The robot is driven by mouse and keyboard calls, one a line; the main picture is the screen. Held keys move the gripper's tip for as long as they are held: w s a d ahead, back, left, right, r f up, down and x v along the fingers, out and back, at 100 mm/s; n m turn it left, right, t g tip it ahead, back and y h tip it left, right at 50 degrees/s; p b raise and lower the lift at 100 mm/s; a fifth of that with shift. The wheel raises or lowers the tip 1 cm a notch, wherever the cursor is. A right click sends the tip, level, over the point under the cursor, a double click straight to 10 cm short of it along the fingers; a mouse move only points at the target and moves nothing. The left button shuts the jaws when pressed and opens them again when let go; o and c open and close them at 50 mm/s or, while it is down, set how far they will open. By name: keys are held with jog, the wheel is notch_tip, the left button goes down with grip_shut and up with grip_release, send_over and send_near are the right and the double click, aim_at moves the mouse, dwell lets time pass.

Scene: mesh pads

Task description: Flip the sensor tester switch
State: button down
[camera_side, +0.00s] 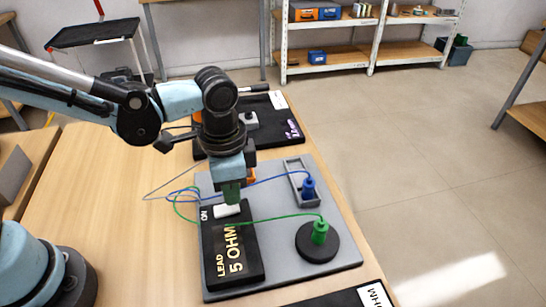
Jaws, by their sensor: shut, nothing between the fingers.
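The tester (230,268) is a black box marked "ON" and "LEAD 5 OHM". It lies on a grey board (285,275) on the wooden table. The tips look close to or touching the switch; I cannot tell which. Part of the switch's far side is hidden behind the fingers. I cannot tell which way the rocker is tilted.
A green plug (320,232) stands on a round black pad (318,250), and a blue plug (308,188) sits in a grey frame (293,165). Blue and green wires loop beside my gripper. Another black board (275,130) lies behind.

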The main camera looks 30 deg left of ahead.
jog(key=shift+f, duration=0.9)
dwell(0.7)
jog(key=shift+r, duration=3.5)
jog(key=shift+a, duration=0.1)
jog(key=s+a+r+n+t, duration=0.1)
jog(key=a+n+t, duration=0.6)
jog(key=a, duration=1)
jog(key=shift+r+n, duration=0.45)
jog(key=shift+n, duration=0.55)
jog(key=shift+s+a, duration=0.1)
